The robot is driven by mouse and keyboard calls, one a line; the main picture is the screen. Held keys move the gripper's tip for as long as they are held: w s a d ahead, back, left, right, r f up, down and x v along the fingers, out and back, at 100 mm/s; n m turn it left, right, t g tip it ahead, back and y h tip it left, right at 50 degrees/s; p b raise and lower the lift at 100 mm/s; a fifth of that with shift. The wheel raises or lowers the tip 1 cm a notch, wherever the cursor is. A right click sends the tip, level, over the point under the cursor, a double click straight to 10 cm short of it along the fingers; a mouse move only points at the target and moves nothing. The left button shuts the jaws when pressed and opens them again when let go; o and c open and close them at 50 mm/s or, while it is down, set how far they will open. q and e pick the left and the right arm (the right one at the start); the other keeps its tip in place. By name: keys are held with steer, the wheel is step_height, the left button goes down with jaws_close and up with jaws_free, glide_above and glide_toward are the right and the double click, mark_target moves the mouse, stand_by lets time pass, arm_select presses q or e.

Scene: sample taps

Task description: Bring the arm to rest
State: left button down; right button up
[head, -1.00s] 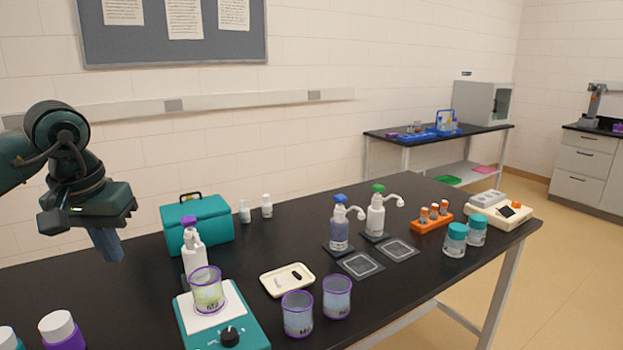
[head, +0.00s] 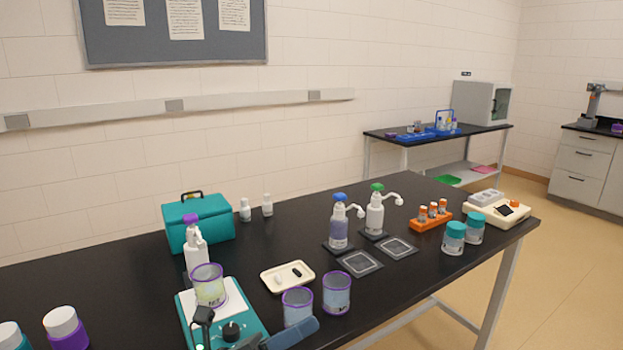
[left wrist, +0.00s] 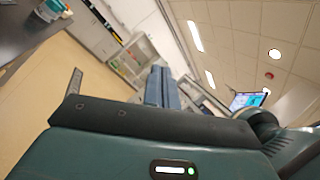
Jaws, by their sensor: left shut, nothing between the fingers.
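My left gripper (head: 312,324) shows at the bottom edge of the head view, in front of the hotplate and two purple-rimmed beakers. Its blue-grey fingers are shut with nothing between them and overlap the lower part of the left beaker (head: 297,305) in the picture. In the left wrist view the closed fingers (left wrist: 161,86) point out over the room, with floor, cabinets and ceiling behind. Most of my left arm is below the head view. My right gripper is not in view.
The black table (head: 410,275) holds a teal hotplate (head: 257,322) with a beaker (head: 208,285) on it, a cream tray (head: 268,288), pump bottles (head: 339,229), a teal case (head: 199,224) and an orange rack (head: 431,222).

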arm_select(q)
steer(key=a+f+n+t+y, duration=0.45)
steer(key=f+n+y, duration=0.2)
steer(key=n, duration=0.55)
steer(key=a+f+n+t+y, duration=0.3)
steer(key=f+n+t+y, duration=0.3)
steer(key=n, duration=0.6)
steer(key=s+a+f+n+g+y, duration=0.2)
steer(key=s+f+n+g, duration=0.2)
steer(key=f, duration=0.5)
steer(key=s+a+f+n+g+y, duration=0.3)
steer(key=s+f+n, duration=0.6)
steer(key=n, duration=0.1)
steer(key=shift+s+a+n+g, duration=0.2)
steer(key=shift+a+n+g, duration=0.1)
steer(key=shift+g, duration=0.05)
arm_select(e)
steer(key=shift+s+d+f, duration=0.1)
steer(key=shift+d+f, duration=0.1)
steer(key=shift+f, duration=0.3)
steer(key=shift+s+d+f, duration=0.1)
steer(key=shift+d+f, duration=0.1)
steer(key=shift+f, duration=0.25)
